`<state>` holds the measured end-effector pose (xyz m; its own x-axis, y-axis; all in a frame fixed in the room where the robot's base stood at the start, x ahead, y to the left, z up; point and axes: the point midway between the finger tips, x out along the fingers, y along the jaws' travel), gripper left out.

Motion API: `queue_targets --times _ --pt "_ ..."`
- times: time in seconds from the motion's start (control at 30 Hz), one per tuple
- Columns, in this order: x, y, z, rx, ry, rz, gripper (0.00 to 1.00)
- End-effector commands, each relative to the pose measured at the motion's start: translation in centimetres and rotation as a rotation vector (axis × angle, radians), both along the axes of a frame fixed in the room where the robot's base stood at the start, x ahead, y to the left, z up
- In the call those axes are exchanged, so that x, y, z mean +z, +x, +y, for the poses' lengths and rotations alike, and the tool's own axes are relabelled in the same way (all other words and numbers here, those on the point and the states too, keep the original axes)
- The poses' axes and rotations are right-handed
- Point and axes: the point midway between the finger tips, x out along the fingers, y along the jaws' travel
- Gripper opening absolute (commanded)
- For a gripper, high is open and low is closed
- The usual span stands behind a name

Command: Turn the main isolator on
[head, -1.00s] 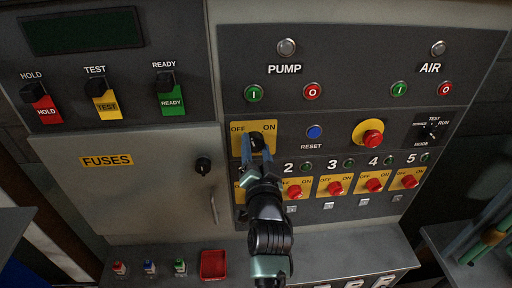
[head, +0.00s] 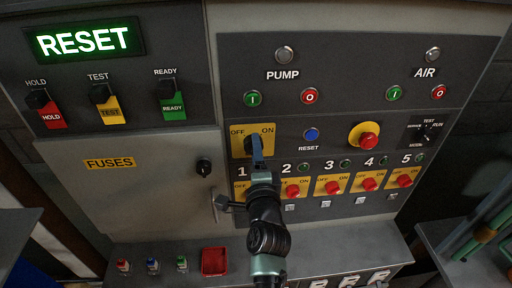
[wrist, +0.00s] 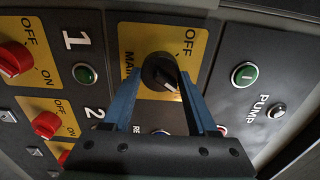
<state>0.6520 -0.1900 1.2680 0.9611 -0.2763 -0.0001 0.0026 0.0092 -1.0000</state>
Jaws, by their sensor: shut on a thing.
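The main isolator is a black rotary knob (head: 249,143) on a yellow plate (head: 238,130) marked OFF and ON, at the panel's left. In the wrist view its round black knob (wrist: 156,68) shows between my fingers, beside the letters "MAI". My gripper (head: 257,150) is shut on the knob, with one blue finger on each side in the wrist view (wrist: 160,88). In the head view the gripper is turned edge-on and hides the knob's right part. The knob's pointer is hard to read.
A blue reset button (head: 311,134) and a red emergency knob on yellow (head: 368,141) lie to the right. Numbered red switches (head: 292,191) run in a row below. The fuses door handle (head: 218,207) is close left of my wrist. A red tray (head: 214,261) sits on the ledge.

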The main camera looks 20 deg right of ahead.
Motion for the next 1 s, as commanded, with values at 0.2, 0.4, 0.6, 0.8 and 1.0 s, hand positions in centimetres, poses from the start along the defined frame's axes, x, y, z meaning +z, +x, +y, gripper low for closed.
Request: queue_targets --times 0.2,0.4,0.6,0.8,1.0 --pt "-0.06 -0.02 0.03 0.000 0.116 -0.031 0.03" --pt "-0.15 -0.02 0.03 0.000 0.175 -0.048 0.03" --pt "-0.20 -0.03 0.01 0.000 0.197 -0.054 0.03" --pt "-0.22 -0.03 0.01 0.000 0.199 -0.055 0.03" --pt "-0.22 -0.03 0.01 0.000 0.199 -0.055 0.68"
